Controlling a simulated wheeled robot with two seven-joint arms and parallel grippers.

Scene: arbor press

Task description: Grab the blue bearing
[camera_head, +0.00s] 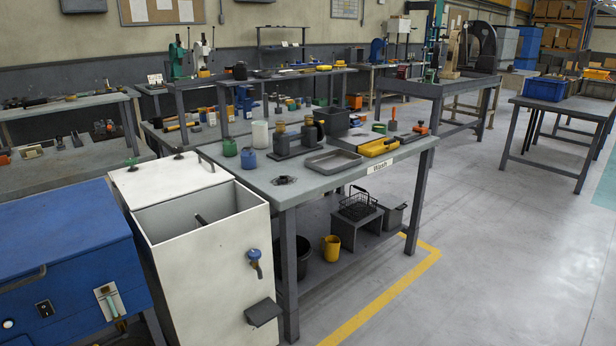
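I cannot make out a blue bearing for certain in the head view. A small dark ring-like part (285,180) lies on the near left of the grey table (330,187) labelled "Wash". A small blue jar or can (248,159) stands further back on that table. A green press (177,60), a cream press (202,52) and a blue machine (378,50) stand on benches at the back, too small to show any bearing on them. Neither of my grippers is in view.
A white open-topped cabinet (205,280) and a blue cabinet (65,260) stand at the near left. A metal tray (332,161), a yellow case (379,147) and several bottles crowd the wash table. A blue crate (545,88) sits on a right-hand table. The floor (490,240) at right is clear.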

